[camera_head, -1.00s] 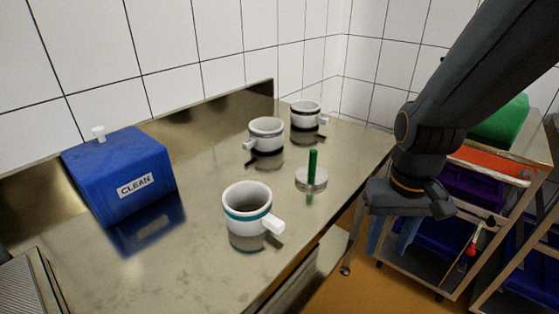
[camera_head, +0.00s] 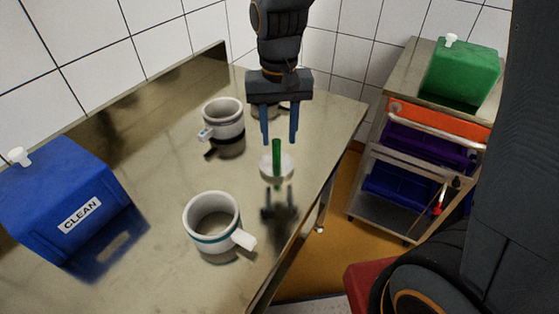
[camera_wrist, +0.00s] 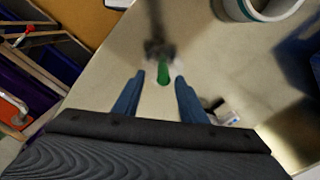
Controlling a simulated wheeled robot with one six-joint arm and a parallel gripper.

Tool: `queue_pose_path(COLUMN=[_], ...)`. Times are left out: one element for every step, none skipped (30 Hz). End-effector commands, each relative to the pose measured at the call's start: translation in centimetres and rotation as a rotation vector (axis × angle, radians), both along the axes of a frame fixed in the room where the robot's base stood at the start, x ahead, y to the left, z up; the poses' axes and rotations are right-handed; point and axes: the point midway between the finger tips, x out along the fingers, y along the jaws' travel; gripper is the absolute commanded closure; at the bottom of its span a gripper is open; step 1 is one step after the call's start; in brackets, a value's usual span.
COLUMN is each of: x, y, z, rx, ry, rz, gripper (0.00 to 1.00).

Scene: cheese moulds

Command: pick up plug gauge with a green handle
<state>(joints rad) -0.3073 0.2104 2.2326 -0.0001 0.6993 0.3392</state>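The plug gauge (camera_head: 277,158) has an upright green handle on a pale round disc and stands on the steel table (camera_head: 150,210). My gripper (camera_head: 279,141) points down above it, with its two blue fingers apart. In the head view the green handle shows between the fingertips. In the wrist view the green handle (camera_wrist: 163,73) also lies between the fingers (camera_wrist: 160,82), with nothing gripped. Contact between fingers and handle does not show. The disc is mostly hidden in the wrist view.
A mould with a teal band (camera_head: 212,222) stands in front, left of the gauge. A mould with a dark band (camera_head: 222,119) stands behind left; another is mostly hidden behind my gripper. A blue CLEAN box (camera_head: 62,215) is at left. A cart (camera_head: 415,150) with a green box (camera_head: 462,72) is at right.

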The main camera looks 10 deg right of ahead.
Motion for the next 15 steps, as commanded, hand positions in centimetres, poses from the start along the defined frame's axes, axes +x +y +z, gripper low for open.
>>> queue_pose_path(x=[-0.1,-0.1,-0.2,-0.3,-0.4,-0.5,-0.6,-0.7,-0.7,-0.7,-0.6,-0.6,-0.6,-0.6,-0.6], y=[0.0,0.0,0.0,0.0,0.0,0.0,0.0,0.0,0.0,0.0,0.0,0.0,0.0,0.0,0.0], z=[-0.5,-0.7,-1.1,-1.3,-1.7,-2.3,-2.7,-3.1,-3.6,-4.0,-4.4,-4.8,-5.1,-5.3,-5.5], rx=[-0.001,-0.001,-0.001,-0.001,-0.001,-0.002,-0.001,-0.002,-0.001,-0.001,-0.001,-0.001,-0.001,-0.001,0.0], ry=[0.002,0.002,0.003,0.003,0.003,0.005,0.004,0.005,0.004,0.003,0.003,0.002,0.002,0.002,0.001], rz=[0.001,0.001,0.001,0.001,0.001,0.001,0.0,0.0,0.0,-0.001,-0.001,-0.002,-0.002,-0.002,-0.002], gripper=[0.62,0.62,0.62,0.62,0.62,0.62,0.62,0.62,0.62,0.62,0.62,0.62,0.62,0.62,0.62])
